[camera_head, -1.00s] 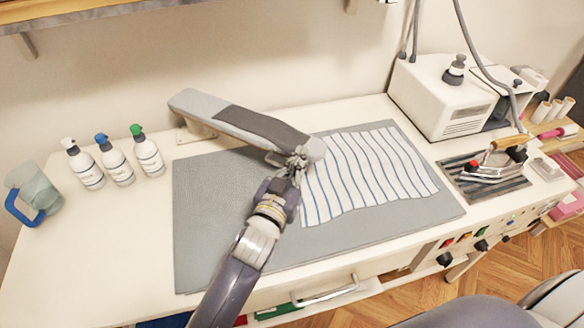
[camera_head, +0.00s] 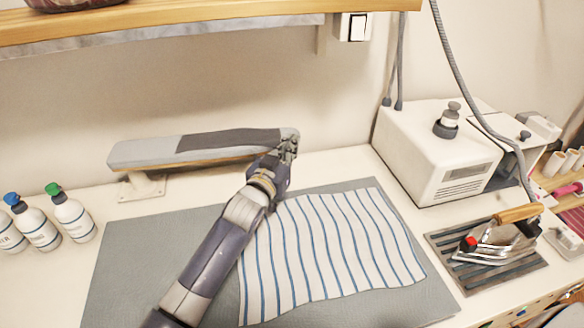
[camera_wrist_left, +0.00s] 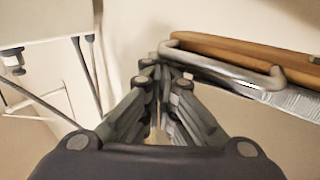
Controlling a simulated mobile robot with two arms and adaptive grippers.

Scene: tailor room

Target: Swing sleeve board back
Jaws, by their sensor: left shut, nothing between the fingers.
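The sleeve board (camera_head: 155,151), light grey with a darker grey pad, lies along the wall at the back of the table on a white bracket (camera_head: 141,187). My left gripper (camera_head: 288,150) is shut and empty at the board's right end, close against its front edge. In the left wrist view my shut fingers (camera_wrist_left: 160,85) point ahead, beside a wooden edge with a metal bar (camera_wrist_left: 220,65). The exact contact with the board is hard to tell. My right gripper is not in view.
A striped cloth (camera_head: 330,250) lies on the grey mat (camera_head: 130,270). A wooden shelf (camera_head: 200,22) hangs above.

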